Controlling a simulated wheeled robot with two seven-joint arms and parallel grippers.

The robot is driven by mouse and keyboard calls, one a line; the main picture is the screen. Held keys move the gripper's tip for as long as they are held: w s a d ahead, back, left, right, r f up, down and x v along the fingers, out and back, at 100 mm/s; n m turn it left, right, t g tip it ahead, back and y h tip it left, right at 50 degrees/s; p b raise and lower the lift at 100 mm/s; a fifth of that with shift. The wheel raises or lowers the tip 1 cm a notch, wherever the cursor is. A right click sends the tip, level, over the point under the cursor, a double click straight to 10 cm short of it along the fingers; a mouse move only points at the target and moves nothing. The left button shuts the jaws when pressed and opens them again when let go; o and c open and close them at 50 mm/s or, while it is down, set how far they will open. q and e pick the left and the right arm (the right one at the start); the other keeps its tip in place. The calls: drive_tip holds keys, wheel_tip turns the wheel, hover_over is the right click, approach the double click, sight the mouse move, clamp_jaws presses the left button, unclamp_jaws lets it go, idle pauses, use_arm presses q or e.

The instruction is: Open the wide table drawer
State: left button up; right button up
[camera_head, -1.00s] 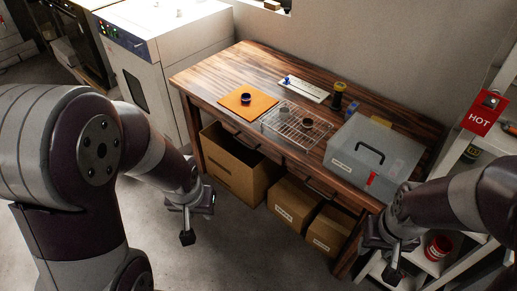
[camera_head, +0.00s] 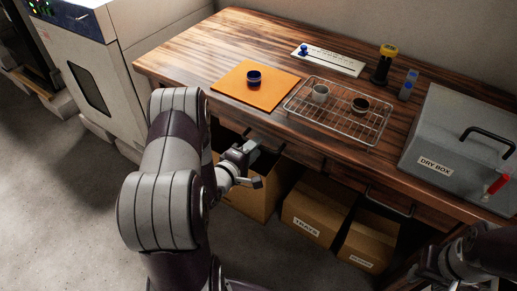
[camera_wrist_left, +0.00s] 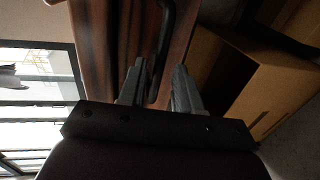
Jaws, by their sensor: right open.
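The wooden table (camera_head: 205,50) has a front with two drawer handles. The left drawer's dark bar handle (camera_head: 268,146) is beside my left gripper (camera_head: 256,168); the right drawer's handle (camera_head: 388,205) is farther right. Both drawers look shut; I cannot tell for sure which is the wide one. In the left wrist view the handle bar (camera_wrist_left: 164,45) runs between the two fingers of my left gripper (camera_wrist_left: 158,88), which are apart, with gaps beside the bar. My right gripper (camera_head: 428,272) is open at the lower right, partly dark, away from the drawer fronts.
On the table are an orange mat (camera_head: 230,86), a wire rack (camera_head: 335,128) with cups, and a grey dry box (camera_head: 440,135). Cardboard boxes (camera_head: 312,215) stand below the drawers. A white oven cabinet (camera_head: 130,30) stands at the left. The floor in front is clear.

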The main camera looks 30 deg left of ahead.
use_arm(q)
drive_tip(key=shift+x, duration=1.05)
drive_tip(key=shift+w+d, duration=0.1)
drive_tip(key=shift+w, duration=0.2)
clamp_jaws()
drive_tip(key=shift+s, duration=0.1)
